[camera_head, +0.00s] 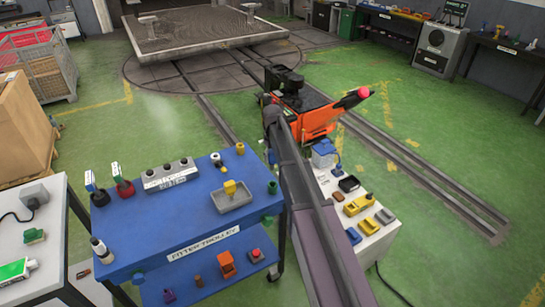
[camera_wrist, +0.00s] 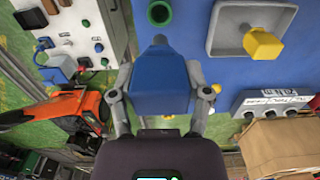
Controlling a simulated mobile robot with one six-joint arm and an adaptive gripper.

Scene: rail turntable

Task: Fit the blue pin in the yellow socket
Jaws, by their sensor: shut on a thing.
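In the wrist view my gripper (camera_wrist: 161,92) is shut on the blue pin (camera_wrist: 160,75), a blue block-like body with a short grey tip toward the top of the picture. The pin appears held above the blue trolley top and apart from it. In the head view the yellow socket (camera_head: 240,148) stands near the trolley's far edge.
A green socket (camera_wrist: 160,12) stands on the trolley (camera_head: 130,225). A grey tray (camera_head: 235,203) holds a yellow piece (camera_wrist: 262,44). A three-button box (camera_head: 170,175) and upright tools are at left. A white table (camera_head: 370,245) with several parts stands right.

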